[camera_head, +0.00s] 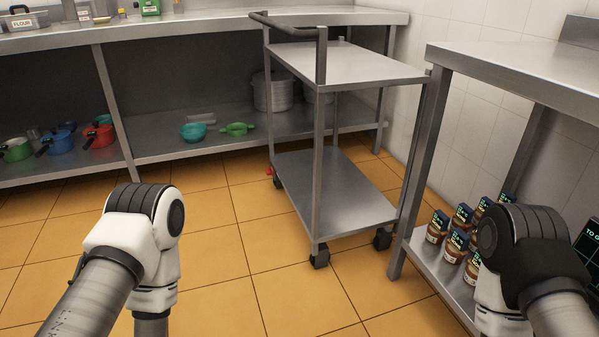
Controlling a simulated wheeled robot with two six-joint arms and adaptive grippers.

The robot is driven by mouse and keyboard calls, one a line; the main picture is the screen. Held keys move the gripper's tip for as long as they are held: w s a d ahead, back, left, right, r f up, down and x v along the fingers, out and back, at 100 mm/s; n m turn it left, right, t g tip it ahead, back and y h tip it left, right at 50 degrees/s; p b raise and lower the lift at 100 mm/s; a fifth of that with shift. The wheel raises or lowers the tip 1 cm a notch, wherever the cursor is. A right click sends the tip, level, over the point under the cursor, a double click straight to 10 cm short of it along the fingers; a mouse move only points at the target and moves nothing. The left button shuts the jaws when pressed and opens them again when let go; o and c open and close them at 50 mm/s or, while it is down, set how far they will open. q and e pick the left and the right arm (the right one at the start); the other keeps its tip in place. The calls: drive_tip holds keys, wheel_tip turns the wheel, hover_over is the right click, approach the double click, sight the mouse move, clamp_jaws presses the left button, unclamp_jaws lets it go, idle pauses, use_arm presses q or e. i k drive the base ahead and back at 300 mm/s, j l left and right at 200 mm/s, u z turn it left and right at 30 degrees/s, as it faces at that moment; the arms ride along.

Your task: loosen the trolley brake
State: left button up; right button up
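A steel two-shelf trolley (345,187) stands on the tiled floor in the middle right of the head view, its dark push handle (295,30) at the upper left end. It rests on dark casters; the front one (319,257) and the right one (382,239) show no coloured lever. A small red part, which looks like a brake lever (269,170), shows at the left caster (277,181). The fourth caster is hidden. My arm links show at the lower left and lower right, apart from the trolley; neither gripper is in view.
A steel counter (210,30) with a lower shelf of pots and bowls runs along the back, close behind the trolley. A steel table (530,75) stands close on the right, jars (437,228) on its lower shelf. The floor left of and before the trolley is clear.

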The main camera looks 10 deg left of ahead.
sight(268, 171)
drive_tip(key=i+j+z, duration=0.3)
drive_tip(key=j+z, duration=0.3)
drive_tip(key=i+j+z, duration=0.25)
drive_tip(key=j+z, duration=0.3)
drive_tip(key=i+j+z, duration=0.1)
drive_tip(key=j, duration=0.7)
drive_tip(key=i+j, duration=0.2)
drive_tip(key=j, duration=0.6)
drive_tip(key=i+j+z, duration=0.15)
drive_tip(key=j, duration=0.65)
drive_tip(key=i+j, duration=0.1)
drive_tip(key=j, duration=0.75)
drive_tip(key=i+j+z, duration=0.15)
drive_tip(key=j, duration=0.65)
drive_tip(key=i+j, duration=0.1)
drive_tip(key=i, duration=0.25)
